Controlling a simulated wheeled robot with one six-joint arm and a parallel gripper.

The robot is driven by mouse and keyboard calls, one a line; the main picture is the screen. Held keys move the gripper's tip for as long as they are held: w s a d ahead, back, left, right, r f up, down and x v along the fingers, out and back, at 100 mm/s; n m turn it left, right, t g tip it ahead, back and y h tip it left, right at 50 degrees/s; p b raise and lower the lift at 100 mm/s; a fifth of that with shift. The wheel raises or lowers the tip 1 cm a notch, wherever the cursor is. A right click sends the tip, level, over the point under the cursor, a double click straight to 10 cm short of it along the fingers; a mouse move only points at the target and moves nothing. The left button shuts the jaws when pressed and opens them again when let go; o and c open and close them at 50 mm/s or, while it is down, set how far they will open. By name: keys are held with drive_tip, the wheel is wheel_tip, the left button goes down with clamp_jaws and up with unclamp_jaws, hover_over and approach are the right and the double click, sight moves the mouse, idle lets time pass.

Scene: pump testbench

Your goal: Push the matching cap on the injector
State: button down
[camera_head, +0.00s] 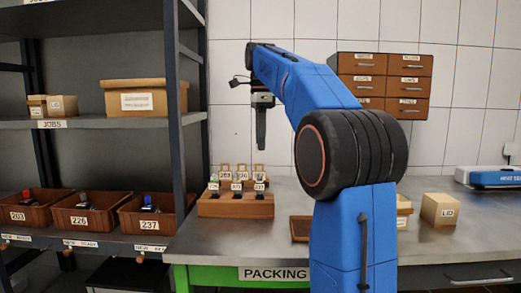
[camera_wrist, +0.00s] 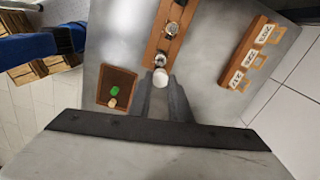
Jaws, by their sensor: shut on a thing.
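My gripper (camera_wrist: 160,88) is shut on a small white round piece, which looks like a cap (camera_wrist: 161,78), held between the fingertips. In the head view my gripper (camera_head: 261,145) points straight down above the bench, over the wooden rack (camera_head: 236,209). In the wrist view the rack (camera_wrist: 157,47) carries several metallic round-topped parts, likely injectors; the nearest (camera_wrist: 160,60) appears just beyond the held cap. I cannot tell whether they touch. A small brown tray (camera_wrist: 104,75) left of the fingers holds a green cap (camera_wrist: 116,90) and a tan cap (camera_wrist: 112,102).
A stand with number tags (camera_wrist: 244,62) is right of the rack. Bins (camera_head: 85,213) sit on the left shelf. Small cartons (camera_head: 440,210) and a blue-white device (camera_head: 490,177) are on the right bench (camera_head: 430,245). Brown drawers (camera_head: 385,82) hang behind my arm.

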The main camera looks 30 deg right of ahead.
drive_tip(key=shift+f, duration=3)
drive_tip(key=shift+f, duration=0.9)
idle(2.4)
drive_tip(key=c, duration=0.7)
unclamp_jaws()
drive_tip(key=shift+o, duration=0.2)
drive_tip(key=shift+r, duration=0.4)
